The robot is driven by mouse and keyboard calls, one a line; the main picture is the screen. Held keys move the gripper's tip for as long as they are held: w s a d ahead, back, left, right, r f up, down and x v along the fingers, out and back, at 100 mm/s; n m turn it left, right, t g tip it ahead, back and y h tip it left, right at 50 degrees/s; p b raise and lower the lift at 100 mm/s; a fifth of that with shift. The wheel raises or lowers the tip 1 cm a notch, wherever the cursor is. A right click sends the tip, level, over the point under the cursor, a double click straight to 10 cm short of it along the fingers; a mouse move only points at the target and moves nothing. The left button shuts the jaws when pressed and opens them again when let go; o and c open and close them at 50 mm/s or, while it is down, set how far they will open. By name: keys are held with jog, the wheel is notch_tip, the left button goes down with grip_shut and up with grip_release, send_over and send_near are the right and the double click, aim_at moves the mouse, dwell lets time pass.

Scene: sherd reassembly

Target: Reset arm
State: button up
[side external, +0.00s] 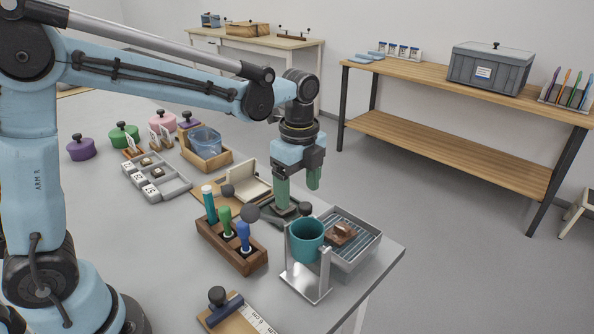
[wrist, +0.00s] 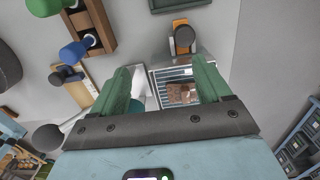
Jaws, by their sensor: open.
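My gripper (side external: 298,190) has two green fingers, spread apart with nothing between them. It hangs above the table, behind the teal cup and the grey rack tray as the side view shows them. In the wrist view my gripper (wrist: 160,88) shows its fingers either side of the grey tray (wrist: 160,76), which lies below. A brown sherd (side external: 341,233) rests on the slatted tray (side external: 372,247); the brown piece also shows in the wrist view (wrist: 181,93). A teal cup (side external: 306,243) sits in a metal stand (side external: 308,284) beside the tray.
A wooden block (side external: 232,247) holds several coloured-handled tools near the front. A ruler board (side external: 238,317) lies at the front edge. A compartment tray (side external: 177,186), lidded pots (side external: 124,136) and a wooden box with a blue container (side external: 205,143) stand farther back. A shelf bench (side external: 450,88) stands apart behind.

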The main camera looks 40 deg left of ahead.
jog(key=a+r, duration=0.2)
jog(key=a, duration=0.7)
jog(key=w+a+f, duration=0.1)
jog(key=a+f, duration=0.1)
jog(key=a, duration=0.1)
jog(key=w+a+f, duration=0.1)
jog(key=a+f, duration=0.1)
jog(key=a, duration=0.1)
jog(key=w+a+f, duration=0.1)
jog(key=a+f, duration=0.2)
jog(key=a, duration=0.1)
jog(key=shift+a, duration=0.1)
jog(key=shift+f, duration=0.85)
